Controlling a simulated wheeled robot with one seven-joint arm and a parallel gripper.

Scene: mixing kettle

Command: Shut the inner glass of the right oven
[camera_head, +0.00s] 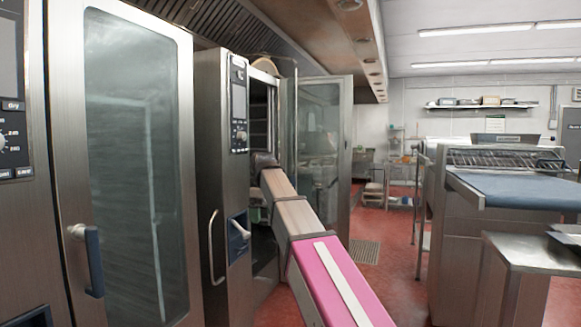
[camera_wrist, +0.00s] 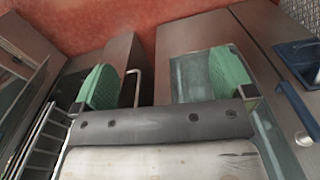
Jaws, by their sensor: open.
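The right oven (camera_head: 222,180) stands left of centre in the head view, its dark chamber open. Its glazed outer door (camera_head: 325,140) is swung wide to the right. A narrow upright pane (camera_head: 289,125), perhaps the inner glass, shows between chamber and door. My arm reaches to the oven's opening and hides much of it; the gripper itself is mostly hidden there. In the wrist view my gripper (camera_wrist: 165,80) has its green fingertips wide apart with nothing held between them. Beyond them are a greyish glass panel (camera_wrist: 190,85) and an upright bar handle (camera_wrist: 137,86); I cannot tell whose.
The left oven (camera_head: 135,160) is shut, with a blue-and-steel handle (camera_head: 90,260). A steel counter with a blue belt (camera_head: 520,190) stands at the right. The red floor (camera_head: 390,240) is clear between it and the ovens. A wire rack (camera_wrist: 45,140) lies at the left of the wrist view.

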